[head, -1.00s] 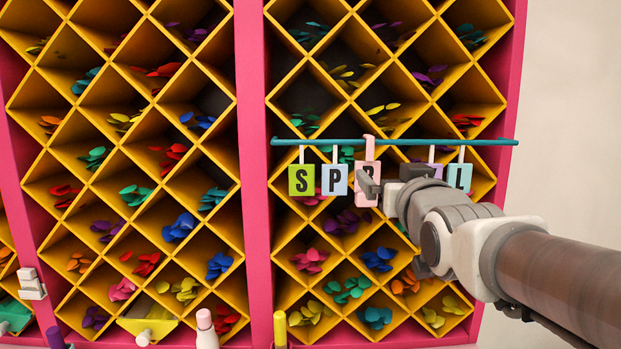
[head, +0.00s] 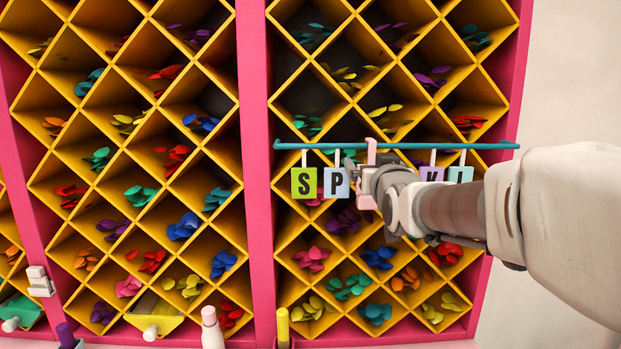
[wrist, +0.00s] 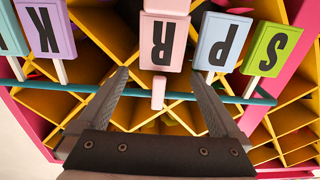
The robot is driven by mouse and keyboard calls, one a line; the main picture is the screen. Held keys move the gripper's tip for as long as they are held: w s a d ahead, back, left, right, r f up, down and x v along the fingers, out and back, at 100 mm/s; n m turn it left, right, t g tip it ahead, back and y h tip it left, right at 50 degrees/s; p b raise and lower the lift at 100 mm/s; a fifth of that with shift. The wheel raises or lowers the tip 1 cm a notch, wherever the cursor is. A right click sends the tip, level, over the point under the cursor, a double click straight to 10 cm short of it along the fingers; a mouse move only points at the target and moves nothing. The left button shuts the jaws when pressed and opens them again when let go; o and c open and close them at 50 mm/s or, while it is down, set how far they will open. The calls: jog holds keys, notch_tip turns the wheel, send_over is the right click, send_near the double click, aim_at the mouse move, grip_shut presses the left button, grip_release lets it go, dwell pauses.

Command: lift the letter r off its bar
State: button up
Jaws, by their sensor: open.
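The letter r is a pink tag (wrist: 163,42) with a black R, upside down in the wrist view. Its pink hook (head: 371,151) sits over the teal bar (head: 290,146) in the head view, where my wrist hides most of the tag. My gripper (wrist: 158,76) is open, its two dark fingers spread to either side of the pink hook in the wrist view. The fingers look apart from the tag; I cannot tell how deep they reach. The bar also shows in the wrist view (wrist: 262,101), crossing behind the fingers.
A green S tag (head: 304,182) and a light blue P tag (head: 337,181) hang left of the R. A lavender K tag (wrist: 45,27) and a pale blue L tag (head: 460,174) hang right of it in the head view. Behind is a yellow lattice rack (head: 290,262) of balloons.

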jog(key=shift+w, duration=0.65)
grip_shut()
